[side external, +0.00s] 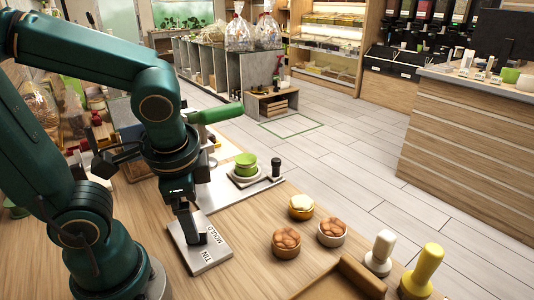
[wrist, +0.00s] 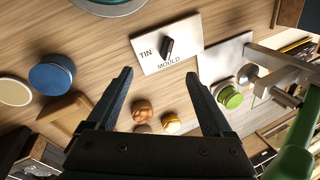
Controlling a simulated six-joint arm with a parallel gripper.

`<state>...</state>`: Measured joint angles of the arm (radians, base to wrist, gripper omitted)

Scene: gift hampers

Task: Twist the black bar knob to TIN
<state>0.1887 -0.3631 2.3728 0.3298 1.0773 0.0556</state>
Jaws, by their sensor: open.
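The black bar knob (wrist: 167,48) stands on a white plate (wrist: 188,31) printed TIN on its left and MOULD below in the wrist view. The bar runs nearly up and down there, leaning slightly; which word it points to I cannot tell for sure. My gripper (wrist: 160,73) is open and empty, its two dark fingers spread wide. The knob shows beyond the fingertips, not between them. In the side view the plate (side external: 207,262) lies on the wooden counter with my gripper (side external: 191,228) over it, and the arm's end largely hides the knob.
A metal plate with a green-topped round piece (side external: 245,163) and a black-handled lever (side external: 276,168) lies behind. Bowls of brown items (side external: 286,243), a white-handled stamp (side external: 380,253) and a yellow one (side external: 424,268) stand to the right. A green handle (wrist: 302,135) shows at the wrist view's right edge.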

